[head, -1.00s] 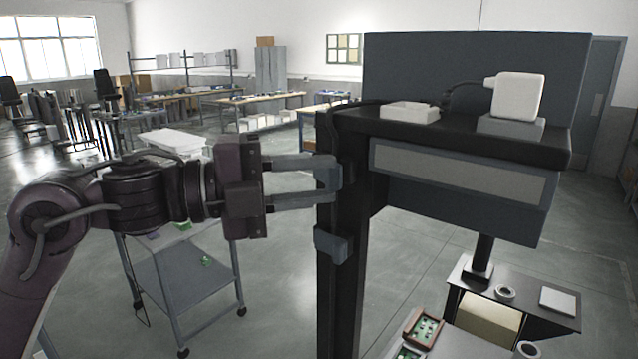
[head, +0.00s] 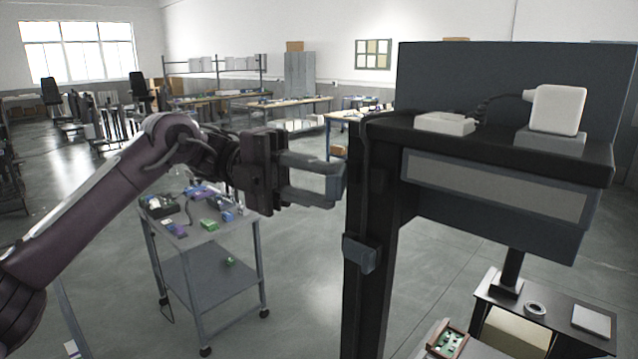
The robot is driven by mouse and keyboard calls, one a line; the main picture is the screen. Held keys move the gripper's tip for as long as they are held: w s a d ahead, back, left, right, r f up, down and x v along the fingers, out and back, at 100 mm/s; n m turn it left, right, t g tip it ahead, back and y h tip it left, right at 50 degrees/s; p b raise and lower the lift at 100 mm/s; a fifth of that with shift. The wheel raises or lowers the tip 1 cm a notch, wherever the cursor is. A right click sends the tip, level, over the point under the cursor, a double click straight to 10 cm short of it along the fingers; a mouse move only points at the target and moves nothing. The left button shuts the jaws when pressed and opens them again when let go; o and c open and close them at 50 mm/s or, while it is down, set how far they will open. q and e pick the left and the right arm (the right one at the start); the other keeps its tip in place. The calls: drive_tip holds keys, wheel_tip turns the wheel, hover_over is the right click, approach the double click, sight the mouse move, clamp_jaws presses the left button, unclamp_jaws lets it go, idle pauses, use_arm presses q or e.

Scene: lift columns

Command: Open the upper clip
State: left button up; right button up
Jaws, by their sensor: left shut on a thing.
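A dark upright column (head: 372,290) stands right of centre. The blue-grey upper clip (head: 335,185) is at its left side, between the fingertips of my left gripper (head: 326,185). The gripper is shut on it, and the fingers hide part of it. The upper clip sticks out to the left of the column's front edge; whether it still touches the column is hard to tell. A similar lower clip (head: 360,253) lies flat against the column further down. My right gripper is not in view.
The column joins a black shelf (head: 500,143) with a white tray (head: 445,123) and a white box-shaped device (head: 558,108). A grey cart (head: 212,285) with small parts stands left, behind my arm. Open floor lies between cart and column.

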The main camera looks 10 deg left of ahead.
use_arm(q)
drive_tip(key=shift+w+a+m+g+y, duration=0.2)
drive_tip(key=shift+m+g+y, duration=0.35)
drive_tip(key=shift+g, duration=0.2)
drive_tip(key=shift+w+a+m+g+y, duration=0.1)
drive_tip(key=shift+w+m+g+y, duration=0.1)
drive_tip(key=shift+m+g+y, duration=0.35)
drive_tip(key=shift+w+a+m+g+y, duration=0.1)
drive_tip(key=shift+w+m+g+y, duration=0.1)
drive_tip(key=shift+m+g+y, duration=0.5)
drive_tip(key=shift+w+g, duration=0.1)
drive_tip(key=shift+g, duration=0.3)
drive_tip(key=o, duration=1)
drive_tip(key=shift+b, duration=0.3)
